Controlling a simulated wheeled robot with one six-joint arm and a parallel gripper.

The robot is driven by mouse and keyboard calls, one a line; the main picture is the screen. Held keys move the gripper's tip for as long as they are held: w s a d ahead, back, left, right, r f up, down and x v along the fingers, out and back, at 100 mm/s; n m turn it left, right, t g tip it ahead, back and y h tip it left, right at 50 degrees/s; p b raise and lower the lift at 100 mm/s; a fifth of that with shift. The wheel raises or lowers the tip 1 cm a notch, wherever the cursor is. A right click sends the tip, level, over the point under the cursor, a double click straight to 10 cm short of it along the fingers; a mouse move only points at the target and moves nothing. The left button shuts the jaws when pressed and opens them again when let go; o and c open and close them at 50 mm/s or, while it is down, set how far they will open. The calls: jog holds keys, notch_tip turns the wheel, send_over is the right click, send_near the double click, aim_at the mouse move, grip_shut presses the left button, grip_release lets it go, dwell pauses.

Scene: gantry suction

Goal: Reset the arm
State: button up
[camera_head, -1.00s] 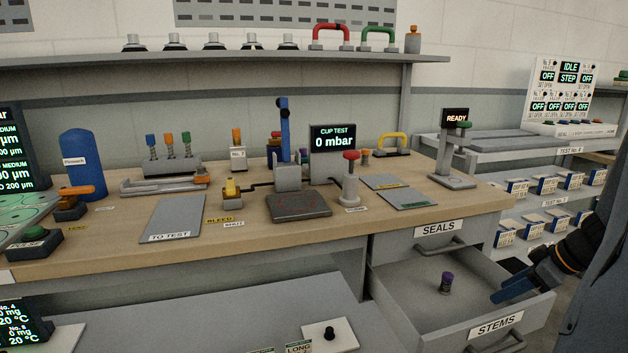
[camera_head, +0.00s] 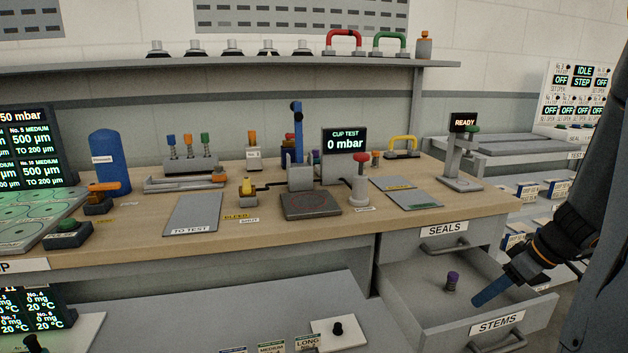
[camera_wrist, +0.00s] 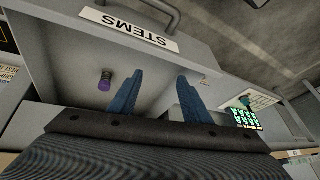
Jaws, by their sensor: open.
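My gripper (camera_head: 492,286) is over the right part of the open STEMS drawer (camera_head: 416,299), its blue fingers pointing down and left. In the wrist view my gripper (camera_wrist: 160,97) shows two blue fingers spread apart with nothing between them. A small dark stem with a purple top (camera_head: 452,281) stands in the drawer, left of the fingers and apart from them. It also shows in the wrist view (camera_wrist: 105,81), beside the left finger. My dark arm comes in from the right edge.
The wooden bench (camera_head: 330,226) above the drawer holds a CUP TEST display (camera_head: 344,142), a red-knobbed post (camera_head: 361,182) and a READY stand (camera_head: 463,150). The SEALS drawer (camera_head: 443,236) is shut. The drawer front (camera_head: 467,334) and side walls stand close around my fingers.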

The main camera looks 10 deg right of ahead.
jog(key=s+a+r+m+g+h+p, duration=0.1)
jog(key=s+a+r, duration=0.3)
jog(key=a, duration=0.6)
jog(key=s+a+r+m+g+h+p, duration=0.1)
jog(key=s+a+r+p, duration=0.3)
jog(key=a, duration=0.6)
jog(key=s+a+r+m+g+h+p, duration=0.1)
jog(key=s+a+r+m+g+p, duration=0.1)
jog(key=a, duration=0.8)
notch_tip(320, 180, up, 2)
jog(key=s+p, duration=0.1)
jog(key=s, duration=0.1)
jog(key=shift+s, duration=0.3)
